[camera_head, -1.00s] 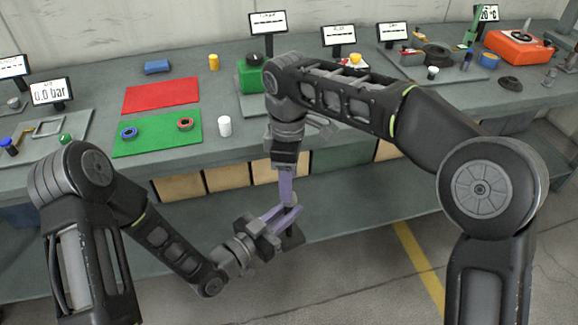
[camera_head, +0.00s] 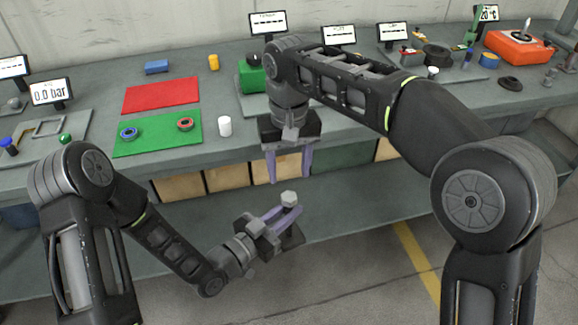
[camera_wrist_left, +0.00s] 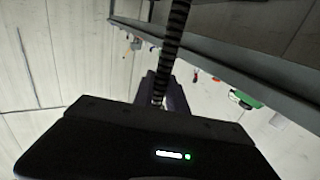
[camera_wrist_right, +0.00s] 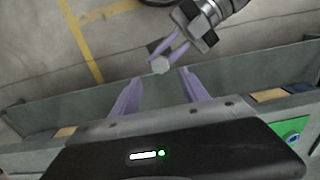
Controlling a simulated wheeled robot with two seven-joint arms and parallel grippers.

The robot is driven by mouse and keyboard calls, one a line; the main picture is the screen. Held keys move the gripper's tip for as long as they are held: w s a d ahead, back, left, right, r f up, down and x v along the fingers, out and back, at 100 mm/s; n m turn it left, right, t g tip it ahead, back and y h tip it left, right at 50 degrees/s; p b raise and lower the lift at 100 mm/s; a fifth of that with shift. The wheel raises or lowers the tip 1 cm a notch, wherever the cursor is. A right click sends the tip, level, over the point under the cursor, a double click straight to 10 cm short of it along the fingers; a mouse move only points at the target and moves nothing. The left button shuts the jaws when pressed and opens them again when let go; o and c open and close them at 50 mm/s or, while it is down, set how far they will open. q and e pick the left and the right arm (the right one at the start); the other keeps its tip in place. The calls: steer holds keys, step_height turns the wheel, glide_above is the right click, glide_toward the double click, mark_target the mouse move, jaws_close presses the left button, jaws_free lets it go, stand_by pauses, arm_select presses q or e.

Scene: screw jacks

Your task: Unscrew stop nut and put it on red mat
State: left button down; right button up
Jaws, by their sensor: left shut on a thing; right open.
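My left gripper (camera_head: 284,214) is shut on a screw jack held in the air in front of the bench. A light grey hexagonal piece (camera_head: 288,198), perhaps the stop nut, shows at its fingertips; it also appears in the right wrist view (camera_wrist_right: 160,65). The jack's dark block (camera_head: 292,238) shows below the fingers. Its dark ridged screw (camera_wrist_left: 175,40) runs between the fingers in the left wrist view. My right gripper (camera_head: 288,170) is open and empty above the hexagonal piece, apart from it, fingers pointing down. The red mat (camera_head: 160,95) lies bare on the bench, back left.
A green mat (camera_head: 155,145) with a blue ring (camera_head: 129,132) and a red ring (camera_head: 185,124) lies in front of the red mat. A white cylinder (camera_head: 225,126) stands right of it. A blue block (camera_head: 157,67) and a yellow cylinder (camera_head: 214,62) stand behind. A green box (camera_head: 251,76) is near my right arm.

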mark_target(289, 196)
steer(key=shift+f, duration=3.95)
steer(key=shift+c, duration=0.2)
jaws_close()
steer(key=n, duration=0.3)
steer(key=shift+r, duration=0.15)
